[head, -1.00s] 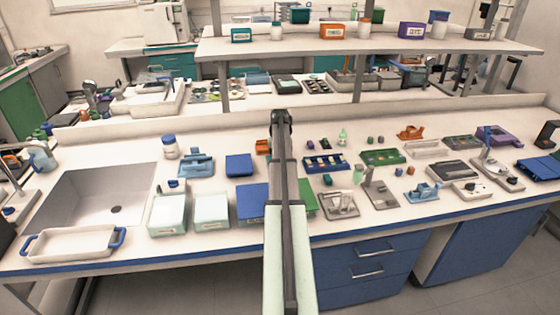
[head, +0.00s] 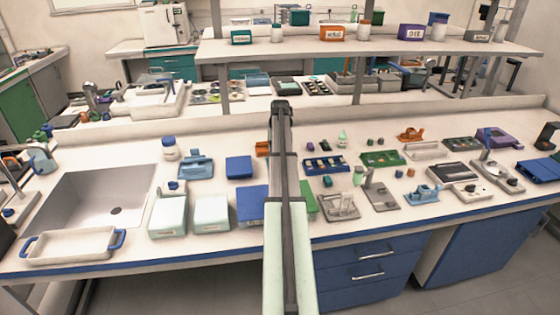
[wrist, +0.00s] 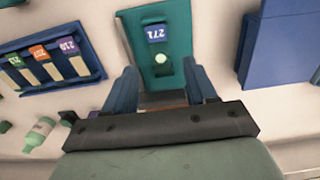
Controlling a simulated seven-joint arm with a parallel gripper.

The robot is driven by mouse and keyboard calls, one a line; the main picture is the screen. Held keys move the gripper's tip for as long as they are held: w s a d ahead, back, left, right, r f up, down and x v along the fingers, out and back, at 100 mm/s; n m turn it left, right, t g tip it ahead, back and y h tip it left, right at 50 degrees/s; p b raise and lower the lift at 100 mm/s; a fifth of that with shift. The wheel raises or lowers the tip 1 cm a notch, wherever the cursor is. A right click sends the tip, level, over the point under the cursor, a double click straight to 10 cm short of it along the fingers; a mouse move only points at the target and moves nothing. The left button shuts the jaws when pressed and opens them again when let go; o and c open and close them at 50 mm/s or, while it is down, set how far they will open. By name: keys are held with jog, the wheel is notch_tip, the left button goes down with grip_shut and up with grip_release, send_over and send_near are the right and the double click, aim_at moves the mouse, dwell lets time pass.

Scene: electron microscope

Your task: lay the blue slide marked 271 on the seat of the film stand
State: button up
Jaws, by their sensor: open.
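My gripper (wrist: 161,90) is open in the wrist view, with nothing seen held between its blue fingers. A teal piece (wrist: 175,18) lies beyond and between the fingertips. On it is a blue label marked 271 (wrist: 158,33), with a pale round spot below it. The slide's own outline is hard to make out against the teal. In the head view my arm hides the gripper and this spot. I cannot tell which of the small stands is the film stand; a grey one (head: 340,206) and a light blue one (head: 423,193) are right of my arm.
A blue rack (wrist: 88,42) holds slides with green, orange and purple labels; it also shows in the head view (head: 325,172). A blue box (wrist: 280,62) stands close on the other side. A sink (head: 100,195) and pale boxes (head: 211,214) are left of my arm.

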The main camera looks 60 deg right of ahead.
notch_tip(320, 180, up, 9)
dwell(0.3)
jog(key=shift+r, duration=0.1)
dwell(0.4)
